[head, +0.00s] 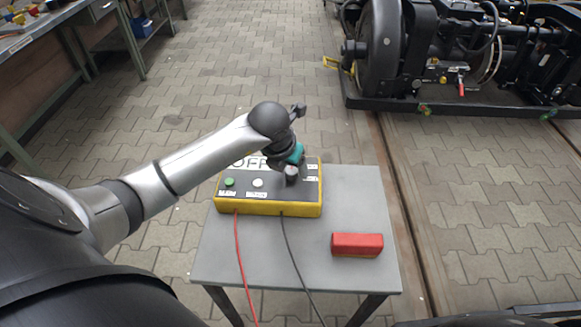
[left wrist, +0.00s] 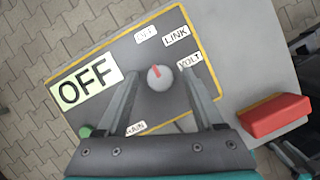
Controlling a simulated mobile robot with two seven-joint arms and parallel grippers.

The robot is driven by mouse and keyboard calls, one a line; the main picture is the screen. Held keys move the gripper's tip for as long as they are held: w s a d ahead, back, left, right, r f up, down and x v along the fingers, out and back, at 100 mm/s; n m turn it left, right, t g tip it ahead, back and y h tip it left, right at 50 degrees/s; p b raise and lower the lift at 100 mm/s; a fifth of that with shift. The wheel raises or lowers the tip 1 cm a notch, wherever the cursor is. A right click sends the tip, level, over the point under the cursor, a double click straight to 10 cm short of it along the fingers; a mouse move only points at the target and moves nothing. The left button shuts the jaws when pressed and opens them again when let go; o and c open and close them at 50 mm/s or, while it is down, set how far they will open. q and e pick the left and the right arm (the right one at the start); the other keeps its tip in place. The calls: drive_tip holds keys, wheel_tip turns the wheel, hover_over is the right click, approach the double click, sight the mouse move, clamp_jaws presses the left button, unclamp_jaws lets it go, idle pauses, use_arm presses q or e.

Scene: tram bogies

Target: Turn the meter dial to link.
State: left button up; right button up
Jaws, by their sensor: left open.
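The meter (head: 269,209) is a yellow box with a dark face on a small grey table. It also shows in the left wrist view (left wrist: 100,52), with a large display reading OFF (left wrist: 86,87). Its round grey dial (left wrist: 160,79) has a red mark that points toward the small OFF label (left wrist: 146,35). The LINK label (left wrist: 176,37) and the VOLT label (left wrist: 189,60) lie to the right of that. My left gripper (left wrist: 161,92) is open above the face, one finger on each side of the dial, with gaps visible. In the head view my left wrist partly covers the face.
A red block (head: 357,243) lies on the grey table (head: 290,245) at the front right. A red and a black cable run from the meter over the table's front edge. A green button (head: 230,183) and a white button (head: 258,183) sit left of the gripper. A bogie (head: 430,60) stands behind.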

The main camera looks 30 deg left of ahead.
use_arm(q)
drive_tip(key=shift+c, duration=0.3)
clamp_jaws()
